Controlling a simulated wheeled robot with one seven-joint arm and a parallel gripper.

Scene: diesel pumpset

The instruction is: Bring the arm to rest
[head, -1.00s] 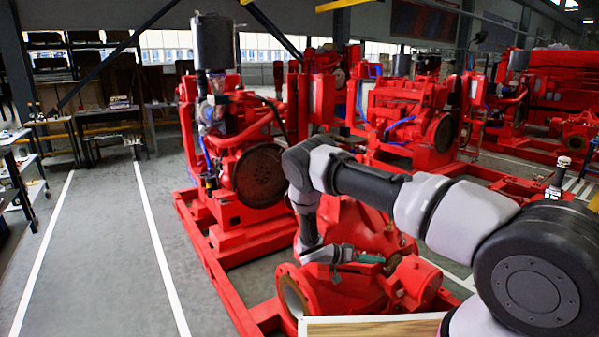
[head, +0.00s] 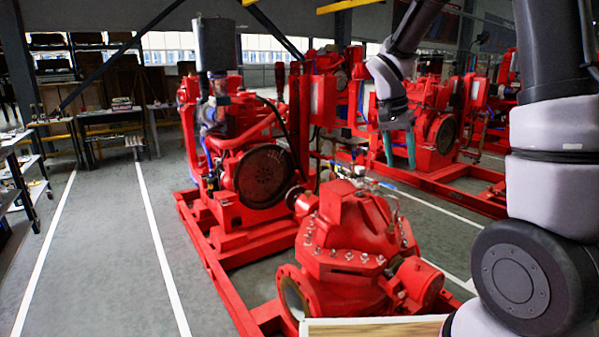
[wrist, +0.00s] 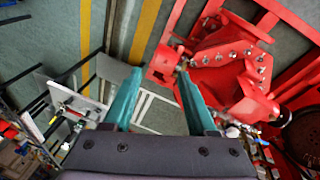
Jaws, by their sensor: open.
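My gripper (head: 399,150) hangs in the air in the head view, with its two green fingers pointing down. It is open and nothing is between the fingers. It is at the upper right, above and to the right of the red pump (head: 345,235), and clear of it in the picture. In the wrist view the two green fingers (wrist: 160,95) are spread apart, with floor and a white frame showing between them. The red pump shows there at the upper right (wrist: 225,60).
A red diesel engine (head: 245,160) stands behind the pump on a red base frame (head: 225,295). More red engines (head: 432,125) stand at the back right. A wood-topped board (head: 375,329) is at the front. Worktables (head: 105,115) line the left. The grey floor between white lines is open.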

